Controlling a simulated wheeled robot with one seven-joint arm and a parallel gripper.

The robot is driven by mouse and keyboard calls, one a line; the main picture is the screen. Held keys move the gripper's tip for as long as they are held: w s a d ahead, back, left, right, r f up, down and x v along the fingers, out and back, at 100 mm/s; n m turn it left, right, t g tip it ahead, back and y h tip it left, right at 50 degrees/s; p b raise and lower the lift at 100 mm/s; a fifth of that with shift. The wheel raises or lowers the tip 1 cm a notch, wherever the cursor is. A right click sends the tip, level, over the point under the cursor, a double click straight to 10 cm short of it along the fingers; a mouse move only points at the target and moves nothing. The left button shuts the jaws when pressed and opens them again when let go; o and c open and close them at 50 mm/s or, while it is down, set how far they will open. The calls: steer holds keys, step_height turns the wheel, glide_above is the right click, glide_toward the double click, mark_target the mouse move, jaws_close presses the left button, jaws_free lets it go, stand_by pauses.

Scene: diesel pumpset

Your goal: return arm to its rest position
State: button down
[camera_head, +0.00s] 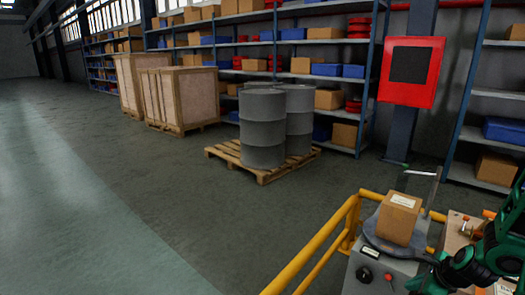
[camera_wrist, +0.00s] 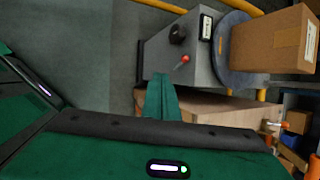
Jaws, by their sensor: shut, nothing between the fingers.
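My arm (camera_head: 492,255), green and black, comes in at the lower right of the head view, folded beside a grey machine (camera_head: 375,273). In the wrist view my gripper (camera_wrist: 161,82) shows as narrow green fingers, shut and empty. They point toward the grey machine, and I see nothing held in them. Other green and black parts of my body fill the bottom and left of that view.
A cardboard box (camera_head: 398,219) sits on the machine's round plate; the box also shows in the wrist view (camera_wrist: 270,42). Yellow rails (camera_head: 318,250) edge the machine. Drums (camera_head: 262,128) stand on a pallet (camera_head: 222,156) before shelving. Open floor lies to the left.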

steer(key=s+a+r+n+g, duration=0.3)
steer(key=s+r+n, duration=0.7)
steer(key=s, duration=0.2)
steer(key=s+a+r+n+g, duration=0.3)
steer(key=s+r+n, duration=0.7)
steer(key=s, duration=0.1)
steer(key=shift+s+a+r, duration=0.3)
steer(key=shift+s, duration=0.1)
steer(key=shift+w+f, duration=0.25)
steer(key=shift+w, duration=0.35)
